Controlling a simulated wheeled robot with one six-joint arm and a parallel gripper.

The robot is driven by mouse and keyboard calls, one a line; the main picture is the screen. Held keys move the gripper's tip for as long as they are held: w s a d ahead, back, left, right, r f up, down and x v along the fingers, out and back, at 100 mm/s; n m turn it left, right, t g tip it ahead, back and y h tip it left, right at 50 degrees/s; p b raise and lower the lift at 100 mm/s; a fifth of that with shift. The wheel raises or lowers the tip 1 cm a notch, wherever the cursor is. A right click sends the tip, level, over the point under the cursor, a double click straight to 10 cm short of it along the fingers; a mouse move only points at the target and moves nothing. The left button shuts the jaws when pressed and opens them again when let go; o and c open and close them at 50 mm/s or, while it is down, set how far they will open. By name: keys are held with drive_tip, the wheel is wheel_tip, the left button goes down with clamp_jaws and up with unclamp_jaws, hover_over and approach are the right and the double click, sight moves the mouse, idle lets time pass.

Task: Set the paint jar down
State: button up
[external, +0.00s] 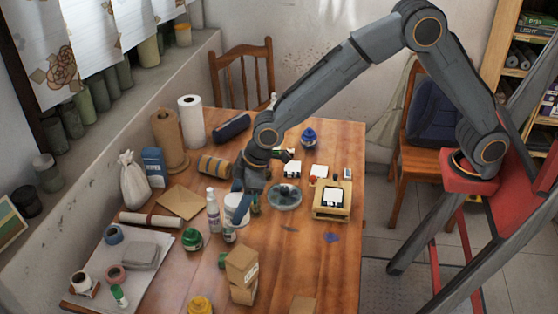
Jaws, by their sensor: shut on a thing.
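My gripper (248,197) points down over the middle of the wooden table and is shut on the paint jar. The fingers and wrist hide much of what is between them, so the jar's outline and its lid are unclear. A white round container (230,213) shows right at the fingers, partly covered by one of them. I cannot tell whether the held thing touches the table. Other jars stand apart: a blue one (309,137) at the back, a green one (192,240) to the front left and a yellow one (200,305) at the front.
A white bottle (213,211) stands close left of the gripper. A round translucent dish (285,197) lies close right, with a wooden frame (332,201) beyond it. Stacked cardboard boxes (242,273) stand in front. The table's (320,265) front right is mostly clear.

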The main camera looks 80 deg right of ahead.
drive_tip(key=shift+m, duration=0.4)
drive_tip(key=s+f+p, duration=0.1)
drive_tip(key=f, duration=0.2)
drive_tip(key=s+d+f+p, duration=0.1)
drive_tip(key=f, duration=0.2)
drive_tip(key=s+d+f+p, duration=0.1)
drive_tip(key=f, duration=0.2)
drive_tip(key=shift+d+f, duration=0.25)
drive_tip(key=shift+f, duration=0.1)
drive_tip(key=shift+f, duration=0.2)
drive_tip(key=o, duration=1.3)
drive_tip(key=shift+r, duration=0.2)
